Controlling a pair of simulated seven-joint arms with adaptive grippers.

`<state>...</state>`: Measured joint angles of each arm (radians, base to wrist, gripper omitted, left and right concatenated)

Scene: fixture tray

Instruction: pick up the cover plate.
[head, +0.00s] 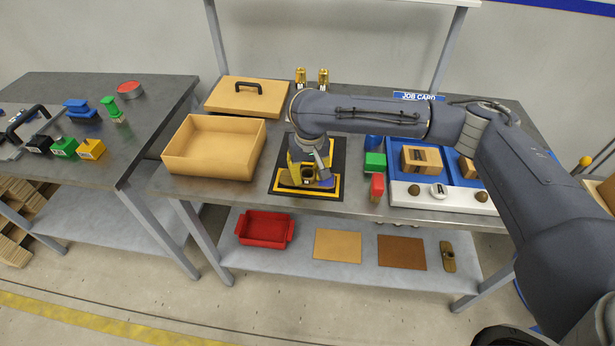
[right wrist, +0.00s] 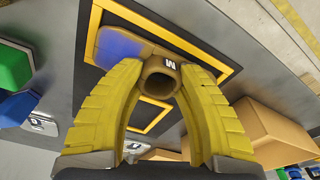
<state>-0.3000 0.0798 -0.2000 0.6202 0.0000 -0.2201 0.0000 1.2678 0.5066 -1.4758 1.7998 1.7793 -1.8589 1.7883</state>
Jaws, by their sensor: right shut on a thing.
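The piece I take for the cover plate shows in the right wrist view as a flat part with a blue end (right wrist: 120,46), a brown hollow round boss (right wrist: 160,76) and a label with a letter. In the head view its blue end (head: 326,183) shows over the black mat with yellow outlines (head: 283,186). My right gripper (head: 309,170) is above the mat; in the right wrist view its yellow fingers (right wrist: 162,82) are shut on the boss from both sides. I cannot tell whether the plate touches the mat. My left gripper is not in view.
An open wooden box (head: 190,166) stands left of the mat, with a handled wooden lid (head: 248,97) behind. To the right are green (head: 375,163) and red (head: 377,187) blocks and a blue and white tray (head: 455,198). Two gold cylinders (head: 300,76) stand at the back.

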